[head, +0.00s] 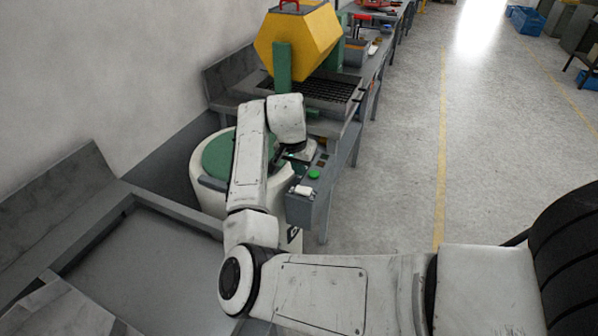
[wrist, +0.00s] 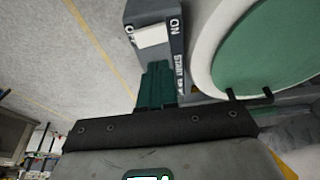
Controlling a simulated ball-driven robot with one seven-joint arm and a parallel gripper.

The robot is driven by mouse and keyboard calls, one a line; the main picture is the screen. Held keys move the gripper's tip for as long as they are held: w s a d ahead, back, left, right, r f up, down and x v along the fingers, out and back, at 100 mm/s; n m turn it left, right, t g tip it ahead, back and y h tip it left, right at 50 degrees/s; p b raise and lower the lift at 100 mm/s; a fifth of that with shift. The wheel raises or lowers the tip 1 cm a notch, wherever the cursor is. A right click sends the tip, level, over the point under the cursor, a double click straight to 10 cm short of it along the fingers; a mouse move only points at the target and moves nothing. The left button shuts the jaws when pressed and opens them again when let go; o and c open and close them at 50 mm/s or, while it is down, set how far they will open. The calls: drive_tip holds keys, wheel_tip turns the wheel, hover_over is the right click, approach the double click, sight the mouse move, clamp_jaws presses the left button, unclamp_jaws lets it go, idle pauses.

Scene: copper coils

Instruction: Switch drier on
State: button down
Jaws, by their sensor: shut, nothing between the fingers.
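The drier (head: 198,178) is a white round drum with a green lid (head: 217,155), left of my arm. In the wrist view the box (wrist: 150,70) shows the white switch (wrist: 151,36) and the lettering "ON". My gripper (wrist: 157,66) is shut and empty, its green fingers pointing at the box. They overlap the box in that view; I cannot tell whether they touch.
A yellow tumbling drum (head: 298,38) stands over a dark grate (head: 325,92) behind the drier. A grey metal table (head: 140,265) fills the near left. The floor (head: 400,170) right of the control box is clear, with a yellow line.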

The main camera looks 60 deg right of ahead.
drive_tip(key=v, duration=0.8)
drive_tip(key=shift+w+r+b, duration=0.2)
drive_tip(key=shift+w+b, duration=0.25)
drive_tip(key=shift+w, duration=0.05)
drive_tip(key=shift+a+f, duration=0.1)
drive_tip(key=s+a+f+n+t+h, duration=0.1)
drive_tip(key=s+a+f+n, duration=0.3)
drive_tip(key=f+n, duration=0.15)
drive_tip(key=s+a+f+n+h, duration=0.1)
drive_tip(key=s+a+f+n, duration=0.25)
drive_tip(key=f, duration=0.35)
drive_tip(key=s+a+f+n+y, duration=0.2)
drive_tip(key=s+a+f+n, duration=0.2)
drive_tip(key=s+a, duration=0.3)
drive_tip(key=s+a+f+n+y, duration=0.3)
drive_tip(key=s+a+f, duration=0.2)
drive_tip(key=a, duration=0.6)
drive_tip(key=shift+s+a+f+n, duration=0.3)
drive_tip(key=shift+s+a+n, duration=0.1)
drive_tip(key=shift+s, duration=0.6)
